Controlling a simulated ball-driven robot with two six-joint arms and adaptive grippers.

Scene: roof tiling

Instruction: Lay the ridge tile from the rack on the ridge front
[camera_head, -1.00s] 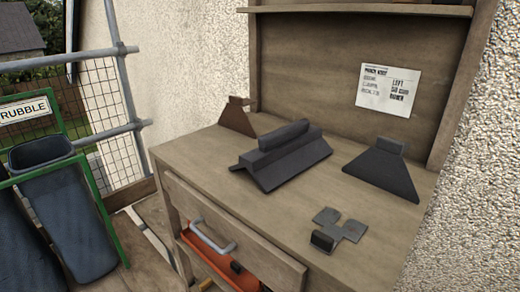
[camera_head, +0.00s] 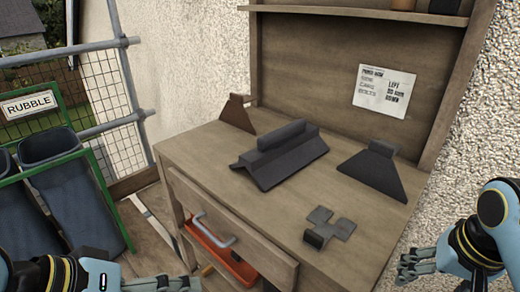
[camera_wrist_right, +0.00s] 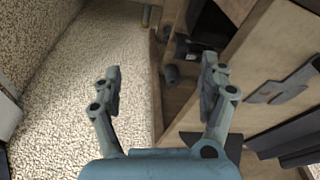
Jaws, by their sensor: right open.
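A dark grey ridge-shaped tile (camera_head: 282,157) with a raised bar along its top lies on the wooden bench, near its middle. I see no separate rack or roof ridge that I can identify. My right gripper (camera_head: 412,266) is at the lower right of the head view, apart from the bench pieces. In the right wrist view it is open and empty (camera_wrist_right: 160,82). My left gripper (camera_head: 182,284) is at the bottom edge, partly cut off, away from the tile; its jaw opening is unclear.
The wooden bench (camera_head: 205,150) also holds a brown piece (camera_head: 238,114), a dark grey sloped piece (camera_head: 372,173) and a small flat grey piece (camera_head: 325,226). Its drawer (camera_head: 225,225) has a metal handle. Rubble bins (camera_head: 75,195) stand left; a rough wall (camera_head: 455,125) rises right.

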